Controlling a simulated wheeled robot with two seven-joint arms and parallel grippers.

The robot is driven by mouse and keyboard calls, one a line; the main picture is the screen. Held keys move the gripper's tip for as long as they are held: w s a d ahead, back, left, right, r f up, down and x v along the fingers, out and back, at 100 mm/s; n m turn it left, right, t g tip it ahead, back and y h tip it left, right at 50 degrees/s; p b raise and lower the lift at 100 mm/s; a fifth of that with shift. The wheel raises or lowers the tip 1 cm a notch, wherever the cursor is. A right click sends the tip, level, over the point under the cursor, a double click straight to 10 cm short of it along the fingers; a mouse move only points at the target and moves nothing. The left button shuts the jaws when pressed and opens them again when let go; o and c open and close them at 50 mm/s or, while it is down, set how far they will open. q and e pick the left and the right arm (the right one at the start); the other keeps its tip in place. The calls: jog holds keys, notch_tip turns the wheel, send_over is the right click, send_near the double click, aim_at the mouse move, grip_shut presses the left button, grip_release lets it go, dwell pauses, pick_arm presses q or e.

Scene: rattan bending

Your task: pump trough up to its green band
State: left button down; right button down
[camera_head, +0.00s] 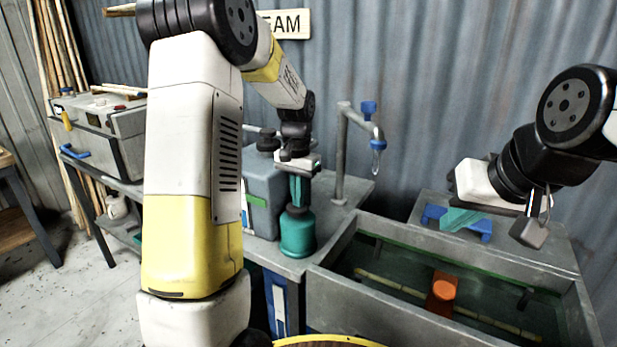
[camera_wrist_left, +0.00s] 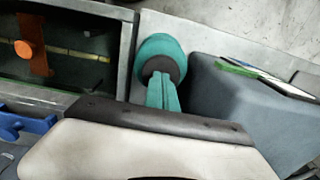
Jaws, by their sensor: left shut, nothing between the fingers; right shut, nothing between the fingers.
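The grey trough (camera_head: 335,287) holds dark greenish water, with a green band (camera_head: 420,255) along its inner back wall. The water surface looks below the band, but the exact gap is hard to judge. A teal pump bulb (camera_head: 298,235) with a dark top stands on the bench left of the trough; it also shows in the left wrist view (camera_wrist_left: 150,52). My left gripper (camera_head: 297,203) is shut and points down, its teal fingertips at the bulb's dark top; I cannot tell whether they touch. My right gripper (camera_head: 448,222) is shut and empty, behind the trough over a blue holder.
A pale rattan rod and an orange knob (camera_head: 443,290) are in the trough. A grey tank (camera_head: 264,185) stands close behind the bulb. A pipe with a blue tap (camera_head: 369,110) rises behind. The blue holder (camera_head: 482,232) sits behind the trough. A grey case (camera_head: 105,130) stands at left.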

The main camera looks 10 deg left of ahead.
pick_arm(q)
jog(key=shift+s+f, duration=0.15)
jog(key=shift+f, duration=0.15)
notch_tip(320, 180, up, 15)
jog(key=shift+f, duration=0.2)
jog(key=shift+w, duration=0.2)
dwell(1.2)
jog(key=r, duration=0.5)
jog(key=shift+s+a+r, duration=0.1)
jog(key=shift+s+r, duration=0.05)
jog(key=shift+s, duration=0.05)
notch_tip(320, 180, down, 14)
jog(key=shift+f, duration=0.1)
dwell(0.5)
